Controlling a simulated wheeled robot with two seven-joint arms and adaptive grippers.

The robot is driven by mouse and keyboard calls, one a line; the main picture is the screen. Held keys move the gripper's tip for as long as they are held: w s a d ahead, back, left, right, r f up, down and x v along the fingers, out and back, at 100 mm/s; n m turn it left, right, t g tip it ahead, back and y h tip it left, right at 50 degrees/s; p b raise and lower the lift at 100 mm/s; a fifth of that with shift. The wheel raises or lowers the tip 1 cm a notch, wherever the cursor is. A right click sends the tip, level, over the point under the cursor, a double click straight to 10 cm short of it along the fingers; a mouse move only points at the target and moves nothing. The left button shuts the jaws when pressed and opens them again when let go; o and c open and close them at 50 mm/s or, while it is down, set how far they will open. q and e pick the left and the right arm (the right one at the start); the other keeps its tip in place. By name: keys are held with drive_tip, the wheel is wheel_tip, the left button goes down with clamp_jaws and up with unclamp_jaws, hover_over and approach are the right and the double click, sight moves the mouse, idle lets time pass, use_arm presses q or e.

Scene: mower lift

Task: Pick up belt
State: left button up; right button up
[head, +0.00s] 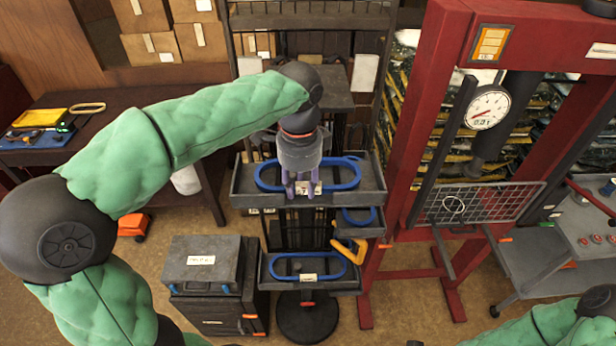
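A blue belt loop (259,176) lies in the upper dark tray (240,195) of a rack in the middle of the head view. A second blue belt (275,266) lies in the lower tray (345,286), and a smaller blue loop (346,216) is at the right between them. My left gripper (303,190) points down over the front middle of the upper belt. Its purple fingers are apart, with a white tag (306,188) showing between them. I cannot tell whether they touch the belt. My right gripper is out of view; only part of my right arm shows at the lower right.
A yellow-orange hooked item (349,248) hangs at the rack's right. A red press frame (423,120) with a gauge (488,107) and wire grid (490,203) stands right of the rack. A grey case (200,265) sits on a dark cabinet at the rack's left. A dark table (130,105) is further left.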

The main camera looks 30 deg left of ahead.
use_arm(q)
clamp_jaws()
drive_tip(key=shift+r, duration=0.1)
